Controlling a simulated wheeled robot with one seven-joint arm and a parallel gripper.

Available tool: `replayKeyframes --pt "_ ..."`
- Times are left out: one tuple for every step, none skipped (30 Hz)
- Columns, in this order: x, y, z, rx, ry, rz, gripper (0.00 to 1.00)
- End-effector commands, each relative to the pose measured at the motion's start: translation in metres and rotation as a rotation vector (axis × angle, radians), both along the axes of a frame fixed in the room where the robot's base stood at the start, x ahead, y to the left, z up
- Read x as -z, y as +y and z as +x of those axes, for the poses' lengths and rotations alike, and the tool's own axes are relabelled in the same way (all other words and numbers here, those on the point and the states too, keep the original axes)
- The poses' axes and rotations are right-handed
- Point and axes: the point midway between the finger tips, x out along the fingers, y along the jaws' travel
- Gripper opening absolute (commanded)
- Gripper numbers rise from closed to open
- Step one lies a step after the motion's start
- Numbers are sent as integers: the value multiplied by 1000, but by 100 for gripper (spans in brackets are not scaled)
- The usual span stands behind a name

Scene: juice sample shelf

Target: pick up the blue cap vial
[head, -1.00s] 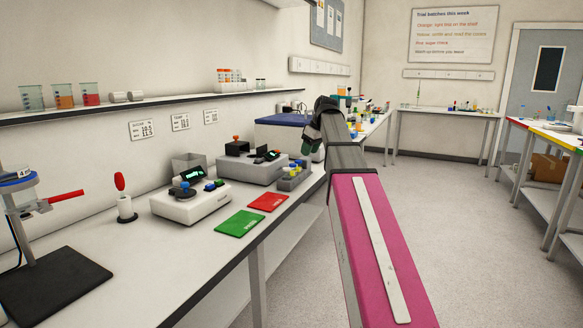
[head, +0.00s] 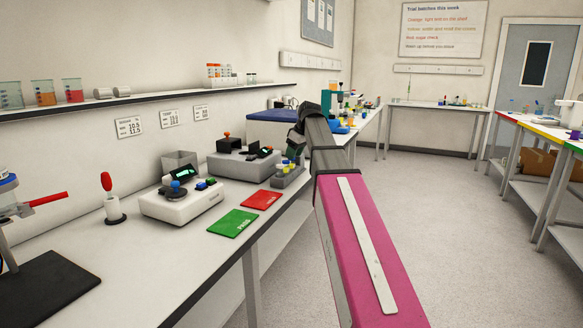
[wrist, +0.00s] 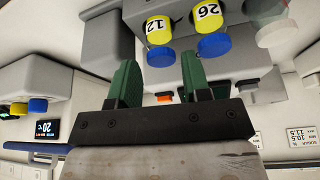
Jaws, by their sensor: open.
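In the wrist view two yellow vials with blue caps, one marked 12 (wrist: 159,36) and one marked 26 (wrist: 210,22), stand side by side in a grey rack (wrist: 118,12). The cap of vial 12 shows between the fingertips; the cap of vial 26 is near the right finger. In the head view my gripper (head: 297,145) is just above the rack, partly hidden by my arm.
A grey instrument (head: 240,165) and a white instrument (head: 182,204) stand left of the rack. A green mat (head: 233,223) and a red mat (head: 262,200) lie on the bench front. A wall shelf (head: 150,99) runs above.

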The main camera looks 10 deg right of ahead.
Motion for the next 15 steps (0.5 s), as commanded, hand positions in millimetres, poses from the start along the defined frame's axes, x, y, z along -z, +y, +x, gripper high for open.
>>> replayKeyframes --pt "8 3 1 -1 3 0 44" --pt "13 5 2 -1 3 0 44" --pt "17 6 3 0 3 0 44" --pt "21 7 5 1 2 0 44" --pt "24 8 6 1 2 0 44" --pt "27 9 7 1 2 0 44" --pt "29 10 7 1 2 0 44" --pt "31 10 8 0 1 0 44" --pt "31 10 8 0 1 0 44" --pt "31 10 8 0 1 0 44" --pt "31 10 8 0 1 0 44" --pt "31 10 8 0 1 -1 44" --pt "31 10 8 0 1 -1 44" --pt "31 10 8 0 1 -1 44" --pt "31 10 8 0 1 -1 34"
